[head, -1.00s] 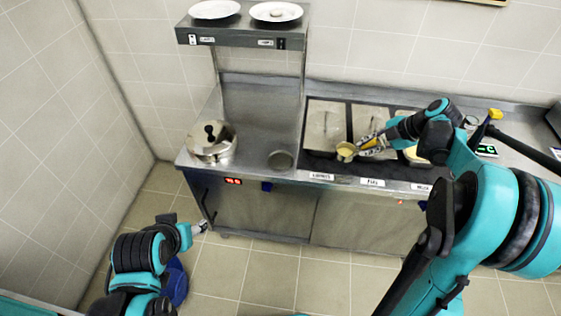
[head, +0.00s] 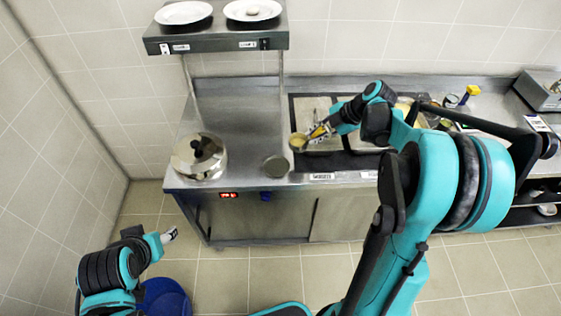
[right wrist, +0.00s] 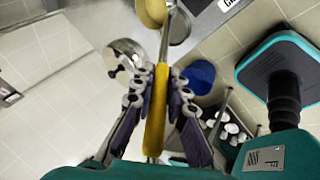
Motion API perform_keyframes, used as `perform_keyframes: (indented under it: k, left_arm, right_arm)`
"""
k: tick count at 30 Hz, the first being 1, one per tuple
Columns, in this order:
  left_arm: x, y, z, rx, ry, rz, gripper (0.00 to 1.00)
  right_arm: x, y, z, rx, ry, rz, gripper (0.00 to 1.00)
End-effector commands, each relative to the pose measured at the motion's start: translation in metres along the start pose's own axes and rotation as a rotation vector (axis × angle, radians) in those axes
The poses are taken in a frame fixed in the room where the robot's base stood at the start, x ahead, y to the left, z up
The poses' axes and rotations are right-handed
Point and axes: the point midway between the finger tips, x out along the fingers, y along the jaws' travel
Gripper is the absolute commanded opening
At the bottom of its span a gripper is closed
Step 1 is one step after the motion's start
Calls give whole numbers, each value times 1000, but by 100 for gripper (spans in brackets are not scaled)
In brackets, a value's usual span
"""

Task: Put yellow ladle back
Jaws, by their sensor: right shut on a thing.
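The yellow ladle is in my right gripper (head: 322,130). Its bowl (head: 299,141) hangs over the counter near the left edge of the inset wells, and its yellow handle (right wrist: 155,115) runs between the closed fingers (right wrist: 158,88) in the right wrist view. The bowl's contents are yellowish in the head view. My left gripper (head: 169,236) is low over the floor in front of the counter, away from the ladle; its finger state is too small to tell.
A lidded steel pot (head: 199,157) stands on the counter's left. A small round metal dish (head: 276,165) lies between it and the wells. A shelf with white plates (head: 183,13) overhangs the back. A yellow-ended tool (head: 472,91) is at right. A blue bucket (head: 164,299) is on the floor.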

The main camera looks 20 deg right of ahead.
Motion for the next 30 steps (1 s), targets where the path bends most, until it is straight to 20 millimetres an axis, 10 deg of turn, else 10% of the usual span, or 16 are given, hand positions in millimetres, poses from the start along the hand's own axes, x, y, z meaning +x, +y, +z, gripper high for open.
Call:
perform_keyframes:
  k: [12, 30]
  left_arm:
    - [13, 0, 9, 0, 0, 0, 55]
    - [22, 0, 16, 0, 0, 0, 55]
  right_arm:
    - [74, -18, -57, -2, 0, 0, 0]
    - [110, -38, -46, -1, 0, 0, 0]
